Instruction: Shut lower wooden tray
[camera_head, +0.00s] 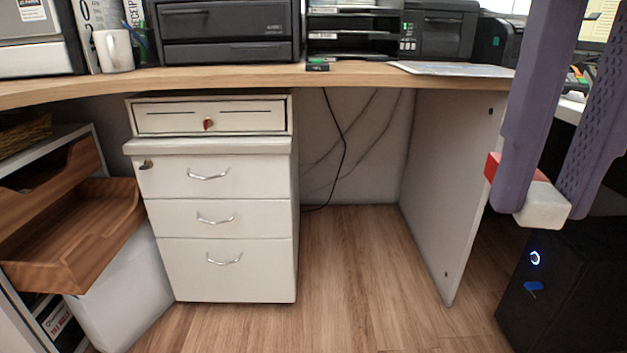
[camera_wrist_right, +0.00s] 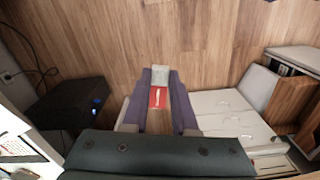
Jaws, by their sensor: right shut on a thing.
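The lower wooden tray (camera_head: 95,240) juts out of the shelf unit at the far left, pulled open and apparently empty. The upper wooden tray (camera_head: 55,180) sits just above it, further back. Brown wood of the trays also shows at the right edge of the wrist view (camera_wrist_right: 294,98). My right gripper (camera_head: 540,196) is at the far right of the head view, far from the trays. Its purple fingers are shut on a red and white block (camera_head: 545,207), which also shows between the fingertips in the wrist view (camera_wrist_right: 159,75). My left gripper is in neither view.
A white drawer cabinet (camera_head: 220,220) stands right of the trays, with a pale bin (camera_head: 122,295) below them. A black computer case (camera_head: 565,290) stands at the right. The counter (camera_head: 350,75) runs above. Wooden floor (camera_head: 370,270) is clear between cabinet and side panel.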

